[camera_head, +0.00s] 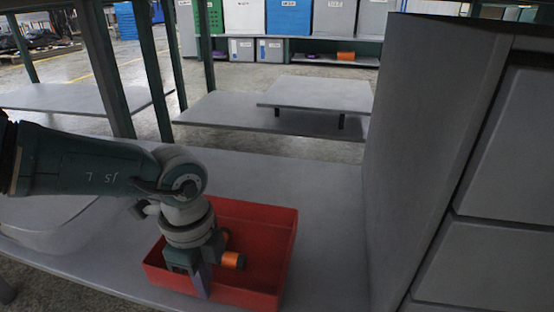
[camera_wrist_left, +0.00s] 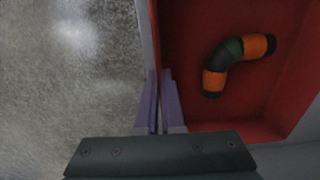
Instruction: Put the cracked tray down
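The red tray (camera_head: 265,225) is at the front of the grey bench in the head view; its red floor and walls also show in the wrist view (camera_wrist_left: 190,70). No crack can be made out. My left gripper (camera_head: 203,288) points down at the tray's near wall. In the left wrist view its two purple fingers (camera_wrist_left: 160,90) are close together, with the thin tray wall between them. I cannot tell whether the tray touches the bench. A bent black hose piece with orange ends (camera_head: 232,260) lies inside the tray, clear of the fingers (camera_wrist_left: 230,58). My right gripper is not in view.
The grey bench top (camera_head: 325,215) is clear behind and right of the tray. A tall grey cabinet (camera_head: 430,130) bounds the right side. Concrete floor (camera_wrist_left: 70,80) shows beyond the tray wall in the wrist view. A low grey platform (camera_head: 315,95) stands farther back.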

